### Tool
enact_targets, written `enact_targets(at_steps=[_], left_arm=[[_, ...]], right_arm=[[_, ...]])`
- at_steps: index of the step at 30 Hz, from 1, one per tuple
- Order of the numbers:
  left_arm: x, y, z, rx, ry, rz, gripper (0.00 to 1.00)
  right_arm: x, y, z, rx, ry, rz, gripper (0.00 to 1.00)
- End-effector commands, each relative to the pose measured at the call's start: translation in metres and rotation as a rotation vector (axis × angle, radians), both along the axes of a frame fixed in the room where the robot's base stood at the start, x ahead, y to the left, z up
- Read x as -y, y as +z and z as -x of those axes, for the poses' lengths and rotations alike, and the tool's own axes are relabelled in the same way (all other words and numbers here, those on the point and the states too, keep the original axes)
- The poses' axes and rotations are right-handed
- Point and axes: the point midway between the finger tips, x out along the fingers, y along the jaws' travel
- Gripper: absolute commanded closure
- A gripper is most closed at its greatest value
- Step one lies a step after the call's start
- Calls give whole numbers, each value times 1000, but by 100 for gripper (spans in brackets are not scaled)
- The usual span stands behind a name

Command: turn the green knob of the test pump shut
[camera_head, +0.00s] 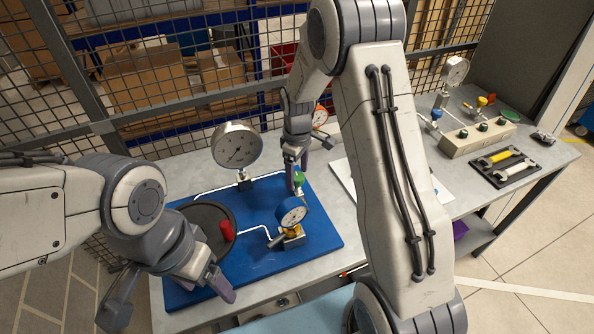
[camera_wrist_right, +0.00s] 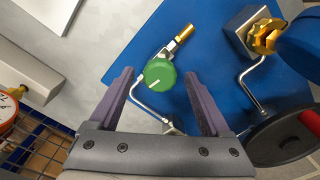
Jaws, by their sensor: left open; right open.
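The green knob (camera_head: 299,178) stands on a small valve with a brass end at the back right of the blue mat (camera_head: 320,250). In the right wrist view, the round green knob (camera_wrist_right: 160,75) bears a white line slanting across it. My right gripper (camera_head: 305,165) points down at the knob. Its fingers are open, with the knob between their tips in the wrist view; no contact is visible. My left gripper (camera_head: 168,300) is open and empty at the mat's front left. A dark wheel with a red handle (camera_head: 227,231) lies beside it.
A large dial gauge (camera_head: 237,146) stands behind the wheel. A blue gauge (camera_head: 291,212) on a brass fitting stands in front of the knob. Thin pipes join the fittings. A beige manifold (camera_head: 478,135) and a tray with wrenches (camera_head: 510,167) are at the right.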

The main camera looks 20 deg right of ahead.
Motion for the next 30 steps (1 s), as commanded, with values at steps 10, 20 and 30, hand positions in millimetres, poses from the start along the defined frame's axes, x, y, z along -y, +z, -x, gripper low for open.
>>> enact_targets(at_steps=[10,20,30], left_arm=[[0,0,0,0,0,0,24],[0,0,0,0,0,0,24],[0,1,0,0,0,0,24]], right_arm=[[0,-1,0,0,0,0,65],[0,0,0,0,-15,0,100],[0,0,0,0,-185,0,100]])
